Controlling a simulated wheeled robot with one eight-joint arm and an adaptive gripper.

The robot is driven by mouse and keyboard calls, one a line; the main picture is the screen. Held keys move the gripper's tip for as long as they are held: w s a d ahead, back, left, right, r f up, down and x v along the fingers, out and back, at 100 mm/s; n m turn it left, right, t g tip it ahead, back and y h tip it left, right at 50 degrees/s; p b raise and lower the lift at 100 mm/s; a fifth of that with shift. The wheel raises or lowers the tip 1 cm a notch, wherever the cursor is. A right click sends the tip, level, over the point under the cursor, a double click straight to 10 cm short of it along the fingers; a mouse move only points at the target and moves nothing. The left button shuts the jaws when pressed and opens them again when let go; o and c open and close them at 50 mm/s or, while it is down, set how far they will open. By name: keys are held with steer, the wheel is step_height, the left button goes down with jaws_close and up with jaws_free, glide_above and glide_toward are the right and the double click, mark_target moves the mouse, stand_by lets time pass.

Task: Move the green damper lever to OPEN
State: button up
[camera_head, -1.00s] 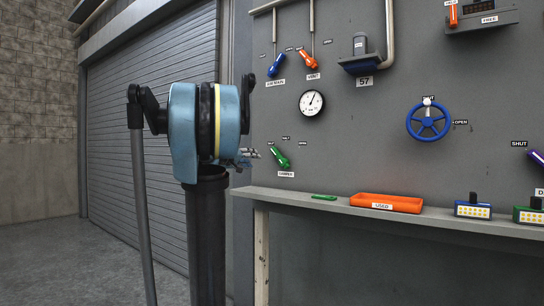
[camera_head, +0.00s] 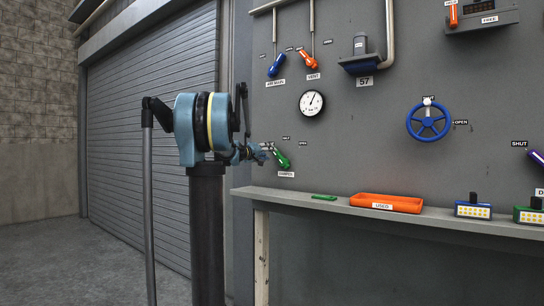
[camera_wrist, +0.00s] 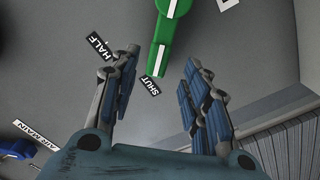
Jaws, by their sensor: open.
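The green damper lever (camera_head: 282,158) is on the grey wall panel, above a DAMPER label (camera_head: 286,174). Its narrow end points up and left in the head view. In the wrist view the lever (camera_wrist: 165,32) has a white stripe, and its narrow end points at the SHUT label (camera_wrist: 151,86). The HALF label (camera_wrist: 96,45) is further left; the OPEN label (camera_head: 303,143) shows in the head view. My gripper (camera_wrist: 160,62) is open and empty, its two fingers on either side of the lever's narrow end in the picture. I cannot tell whether they touch it.
A shelf (camera_head: 290,200) runs below the lever, with an orange tray (camera_head: 362,200) on it. A gauge (camera_head: 312,103), a blue AIR MAIN lever (camera_head: 276,66) and an orange VENT lever (camera_head: 309,60) are above. A shutter door (camera_head: 150,120) is on the left.

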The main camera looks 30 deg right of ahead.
mark_target(280, 158)
steer(key=shift+x, duration=2.75)
jaws_close()
